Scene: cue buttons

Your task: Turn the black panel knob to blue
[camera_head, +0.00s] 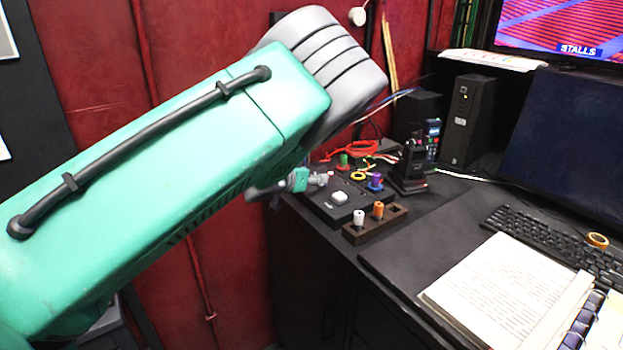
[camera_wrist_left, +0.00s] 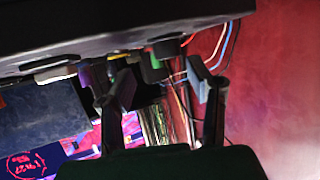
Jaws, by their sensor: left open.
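The black panel (camera_head: 318,206) lies on the desk near its left edge, with a green knob (camera_head: 343,160), a blue-purple knob (camera_head: 375,181) and a white button (camera_head: 339,197) on it. I cannot pick out the black knob surely in the head view. My left gripper (camera_head: 318,180) is at the panel's left side, partly hidden by my arm. In the left wrist view the left gripper (camera_wrist_left: 161,88) is open, its fingers apart. A dark rounded piece (camera_wrist_left: 168,48), perhaps the black knob, hangs from the panel edge beyond the fingers, with a green knob (camera_wrist_left: 155,62) near it.
A wooden block (camera_head: 372,228) with a white peg and an orange peg stands in front of the panel. A black stand (camera_head: 411,168) and red cables (camera_head: 350,150) are behind it. An open binder (camera_head: 500,290) and a keyboard (camera_head: 560,240) lie to the right.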

